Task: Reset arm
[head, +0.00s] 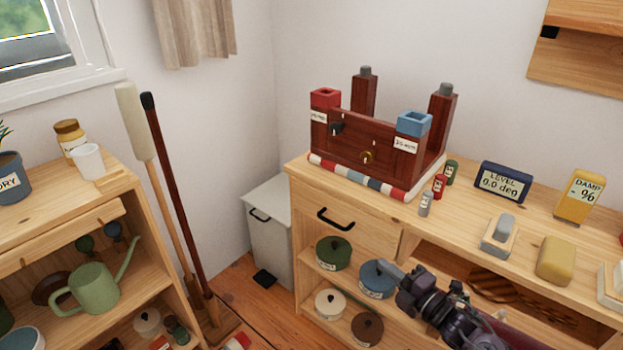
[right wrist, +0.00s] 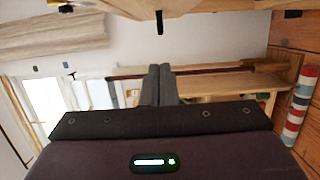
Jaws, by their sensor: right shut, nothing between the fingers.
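My right gripper (head: 386,267) reaches in from the lower right in the head view, in front of the dresser's open shelves. Its fingers are together and empty. They overlap the blue lidded pot (head: 372,283) in the picture; I cannot tell whether they touch it. In the right wrist view the two dark fingers (right wrist: 160,72) lie side by side with nothing between them. My left gripper is not in view.
The wooden dresser (head: 350,203) carries a dark red timber frame (head: 365,145), a level display (head: 503,181), a yellow damp meter (head: 578,197) and small blocks. Left stand a grey bin (head: 272,235), long-handled tools (head: 175,185) and a shelf with a green watering can (head: 93,290).

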